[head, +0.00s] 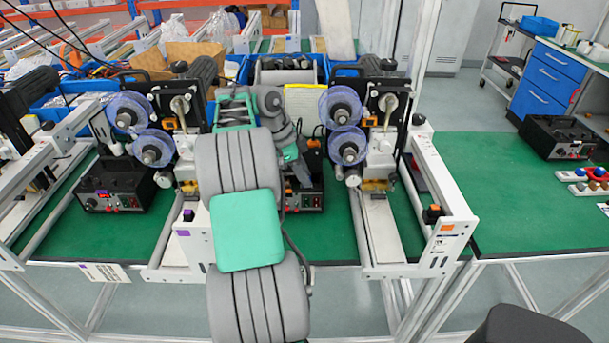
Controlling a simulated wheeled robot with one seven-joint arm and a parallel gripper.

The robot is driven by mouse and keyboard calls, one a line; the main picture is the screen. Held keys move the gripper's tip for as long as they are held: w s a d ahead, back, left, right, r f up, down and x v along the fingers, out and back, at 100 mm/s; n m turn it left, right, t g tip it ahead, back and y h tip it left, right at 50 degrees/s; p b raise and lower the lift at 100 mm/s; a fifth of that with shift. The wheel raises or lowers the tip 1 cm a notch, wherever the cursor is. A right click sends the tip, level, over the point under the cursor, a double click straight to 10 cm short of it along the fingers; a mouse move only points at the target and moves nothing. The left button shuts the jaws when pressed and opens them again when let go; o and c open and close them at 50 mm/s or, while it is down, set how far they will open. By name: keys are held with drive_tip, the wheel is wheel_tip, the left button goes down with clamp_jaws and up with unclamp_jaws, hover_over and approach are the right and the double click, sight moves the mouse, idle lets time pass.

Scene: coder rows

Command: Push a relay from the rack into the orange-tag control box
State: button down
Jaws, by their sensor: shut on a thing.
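My grey and teal arm rises through the middle of the head view and bends down at the wrist. My gripper (301,175) is small and partly hidden at its end, in front of the middle black box. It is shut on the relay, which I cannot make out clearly. An orange tag (447,227) is on the front end of the right white rail frame. A small black control box (433,213) with an orange mark sits beside that tag, to the right of my gripper and apart from it. I cannot make out the relay rack.
Two reel machines (345,125) (145,128) stand on either side of my arm. Black power units (118,187) stand on the green bench. A purple tag (187,215) marks the left rail frame. The green bench (485,190) at right has clear room.

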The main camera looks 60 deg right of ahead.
drive_tip(key=shift+f+b, duration=0.3)
drive_tip(key=shift+f, duration=0.05)
drive_tip(key=c, duration=1.1)
unclamp_jaws()
drive_tip(key=shift+c, duration=0.2)
drive_tip(key=p+v, duration=0.4)
drive_tip(key=v, duration=0.4)
